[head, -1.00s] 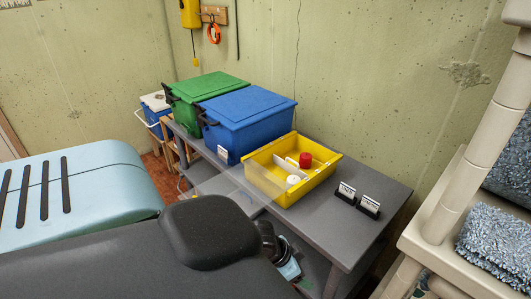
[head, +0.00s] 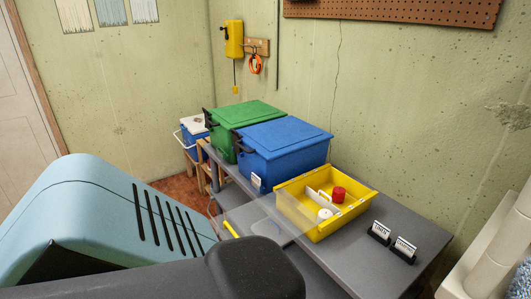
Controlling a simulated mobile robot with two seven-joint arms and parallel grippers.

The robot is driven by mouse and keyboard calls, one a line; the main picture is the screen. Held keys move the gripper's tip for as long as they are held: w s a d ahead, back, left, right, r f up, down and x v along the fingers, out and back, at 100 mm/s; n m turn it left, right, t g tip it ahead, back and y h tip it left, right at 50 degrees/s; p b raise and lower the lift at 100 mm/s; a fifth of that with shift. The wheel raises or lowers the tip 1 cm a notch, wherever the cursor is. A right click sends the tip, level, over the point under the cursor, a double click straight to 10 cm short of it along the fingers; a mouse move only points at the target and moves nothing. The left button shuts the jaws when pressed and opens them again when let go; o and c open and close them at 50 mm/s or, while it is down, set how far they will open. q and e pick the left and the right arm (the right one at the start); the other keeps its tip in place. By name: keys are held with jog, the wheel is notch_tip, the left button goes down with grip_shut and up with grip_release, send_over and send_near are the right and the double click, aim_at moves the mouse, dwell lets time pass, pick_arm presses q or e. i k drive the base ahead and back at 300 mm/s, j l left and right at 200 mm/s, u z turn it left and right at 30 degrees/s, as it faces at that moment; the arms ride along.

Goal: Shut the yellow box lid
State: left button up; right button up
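The yellow box (head: 343,221) sits on the grey bench, open at the top. Inside it are a red cylinder (head: 338,194), a white round item (head: 325,214) and a white divider. A clear lid panel (head: 262,217) extends from the box's left side, out over the bench's front edge; it is swung open. A short yellow strip (head: 230,229) shows at the panel's outer end. Neither of my grippers is in view. A dark part of my own body hides the area below the lid.
A blue lidded bin (head: 285,150) and a green lidded bin (head: 243,122) stand behind the yellow box. A concrete wall runs behind.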

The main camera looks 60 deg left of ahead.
aim_at(227, 225)
jog(key=u, duration=1.2)
jog(key=i+j+u, duration=0.1)
jog(key=u, duration=0.4)
jog(key=i+j, duration=0.15)
jog(key=i, duration=0.3)
jog(key=i+j, duration=0.1)
jog(key=i, duration=0.35)
